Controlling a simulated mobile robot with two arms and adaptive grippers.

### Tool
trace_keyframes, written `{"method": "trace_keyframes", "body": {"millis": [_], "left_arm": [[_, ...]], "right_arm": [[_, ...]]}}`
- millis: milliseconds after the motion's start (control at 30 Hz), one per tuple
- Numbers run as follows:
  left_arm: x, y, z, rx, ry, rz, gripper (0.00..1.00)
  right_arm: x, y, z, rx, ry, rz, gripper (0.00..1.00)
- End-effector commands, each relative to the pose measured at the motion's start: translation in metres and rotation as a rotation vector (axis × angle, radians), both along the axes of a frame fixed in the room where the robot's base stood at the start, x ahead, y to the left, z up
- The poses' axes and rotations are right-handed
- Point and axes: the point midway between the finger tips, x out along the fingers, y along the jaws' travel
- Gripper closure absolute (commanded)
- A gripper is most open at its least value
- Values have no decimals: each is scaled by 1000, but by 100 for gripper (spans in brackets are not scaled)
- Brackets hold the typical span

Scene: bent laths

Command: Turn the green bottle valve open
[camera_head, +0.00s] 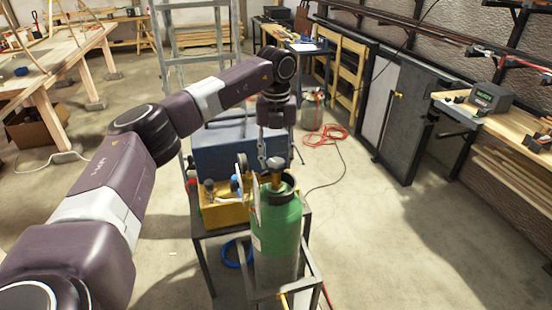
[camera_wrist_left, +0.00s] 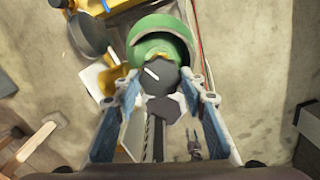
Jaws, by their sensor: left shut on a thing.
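The green bottle (camera_head: 276,225) stands upright in a metal frame cart. Its valve (camera_head: 276,164) is on top, partly hidden by my left gripper in the head view. My left gripper (camera_head: 274,160) comes down over the bottle top. In the left wrist view the valve's dark knob (camera_wrist_left: 159,75), with a white line mark, sits between the fingertips of my left gripper (camera_wrist_left: 160,92), which are closed in on its two sides. The green bottle's shoulder and collar (camera_wrist_left: 160,40) show just beyond it. My right gripper is not in view.
A blue box (camera_head: 232,148) and a yellow box (camera_head: 222,208) with gauges stand beside the bottle. A ladder (camera_head: 198,40) is behind. An orange hose (camera_head: 325,135) lies on the floor.

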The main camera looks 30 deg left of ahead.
Motion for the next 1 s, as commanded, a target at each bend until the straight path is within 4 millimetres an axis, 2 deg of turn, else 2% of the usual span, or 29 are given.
{"method": "trace_keyframes", "body": {"millis": [633,667,700,800,1000], "left_arm": [[1,1,2,1,-7,49,86],[1,1,2,1,-7,49,59],[1,1,2,1,-7,49,54],[1,1,1,1,-4,48,44],[1,0,1,0,-2,46,44]], "right_arm": [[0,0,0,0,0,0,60],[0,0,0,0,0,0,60],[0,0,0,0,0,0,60],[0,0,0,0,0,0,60],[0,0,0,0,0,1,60]]}}
